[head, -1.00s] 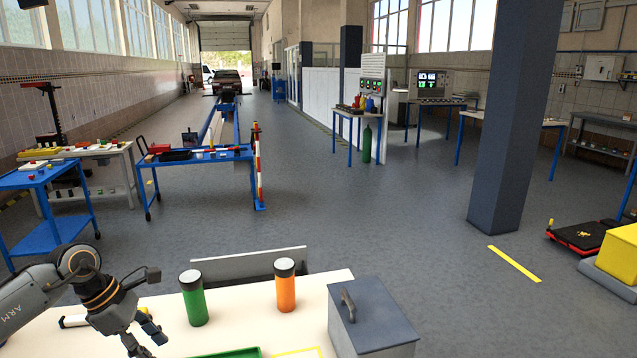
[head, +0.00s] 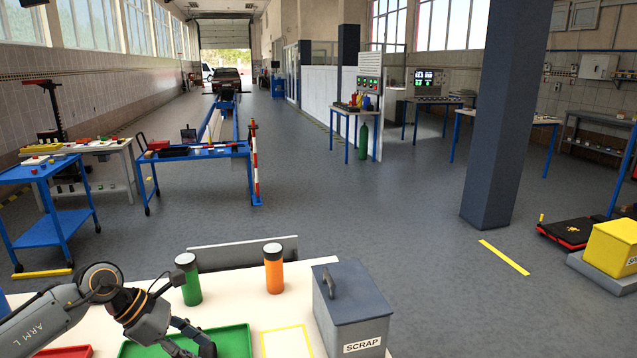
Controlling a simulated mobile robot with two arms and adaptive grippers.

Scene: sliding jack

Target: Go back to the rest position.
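My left gripper (head: 194,347) hangs over the green tray (head: 236,342) at the bottom of the head view. Its fingers look spread apart with nothing between them, though their lower ends are near the picture's edge. My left arm comes in from the lower left and covers part of the white table (head: 215,308). My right gripper is not in view.
On the table stand a green bottle (head: 191,285), an orange bottle (head: 273,272) and a grey scrap bin (head: 352,315). A yellow outlined square (head: 287,327) lies beside the tray, and a red tray (head: 68,352) shows at lower left. Open floor lies beyond.

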